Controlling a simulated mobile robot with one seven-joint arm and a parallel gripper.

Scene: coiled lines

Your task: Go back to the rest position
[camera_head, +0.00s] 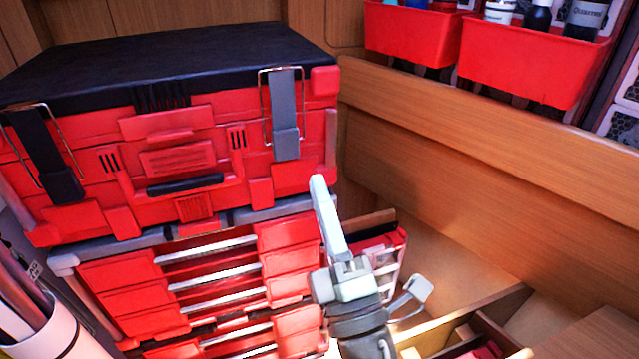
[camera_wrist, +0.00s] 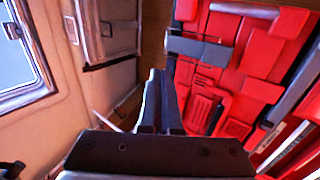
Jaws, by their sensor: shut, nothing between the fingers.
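My gripper (camera_head: 318,183) is raised in the lower middle of the head view, its fingers pointing up. It stands in front of the right part of a red toolbox (camera_head: 180,160) with a black lid, as seen from the head. In the wrist view my gripper (camera_wrist: 162,76) shows its two dark fingers side by side, closed and empty. The red toolbox (camera_wrist: 210,85) fills the right of that view. No contact between the fingers and any thing shows. My lower arm is cut off by the bottom edge of the head view.
Red drawers (camera_head: 210,285) sit under the toolbox. A white cylinder (camera_head: 60,335) holding long items is at lower left. A window (camera_wrist: 20,50) shows in the wrist view.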

